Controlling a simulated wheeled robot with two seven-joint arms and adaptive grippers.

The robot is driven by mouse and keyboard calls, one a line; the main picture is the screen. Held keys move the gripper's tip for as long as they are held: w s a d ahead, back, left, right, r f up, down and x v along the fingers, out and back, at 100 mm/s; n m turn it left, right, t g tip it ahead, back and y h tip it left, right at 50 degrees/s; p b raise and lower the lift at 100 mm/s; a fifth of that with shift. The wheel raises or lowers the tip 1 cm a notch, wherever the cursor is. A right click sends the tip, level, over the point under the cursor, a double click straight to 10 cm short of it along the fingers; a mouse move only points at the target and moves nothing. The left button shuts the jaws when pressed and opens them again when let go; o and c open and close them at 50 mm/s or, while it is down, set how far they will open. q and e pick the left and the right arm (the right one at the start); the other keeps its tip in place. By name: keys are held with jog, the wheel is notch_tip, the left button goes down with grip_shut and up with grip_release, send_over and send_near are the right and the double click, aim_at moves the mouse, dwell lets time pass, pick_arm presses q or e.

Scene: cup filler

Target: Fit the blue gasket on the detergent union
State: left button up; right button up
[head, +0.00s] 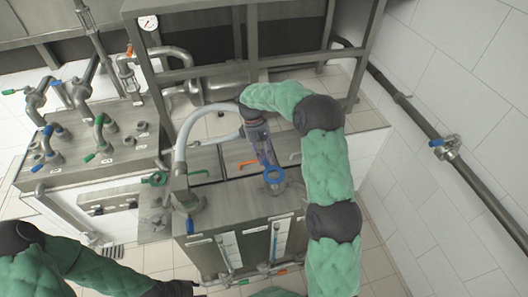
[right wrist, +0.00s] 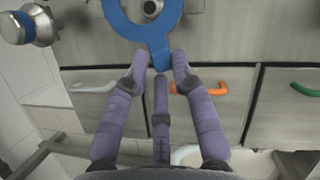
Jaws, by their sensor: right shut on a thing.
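The blue gasket (head: 274,175) is a flat ring with a tab. In the right wrist view its ring (right wrist: 113,14) runs out of the top edge. My right gripper (head: 266,160) points down over the cabinet, its purple fingers (right wrist: 160,67) shut on the tab. A small metal fitting (right wrist: 152,8) shows through the ring's opening; I cannot tell whether the ring touches it. Which fitting is the detergent union is not clear from any readable label. My left gripper (head: 178,289) is a dark shape at the bottom edge, its fingers not clear.
The steel cabinet (head: 232,206) has an elbow with a grey hose (head: 183,150) at its left. Orange (head: 249,163) and green (head: 199,172) handles lie behind the gasket. A second bench (head: 65,165) with several valves stands left. A wall pipe (head: 430,125) runs right.

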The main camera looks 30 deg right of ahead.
aim_at(266, 166)
notch_tip(266, 166, down, 4)
jog(key=b, duration=0.3)
jog(key=shift+d, duration=0.4)
dwell(0.6)
jog(key=shift+f, duration=1.65)
jog(key=o, duration=1)
jog(key=shift+w+r, duration=0.1)
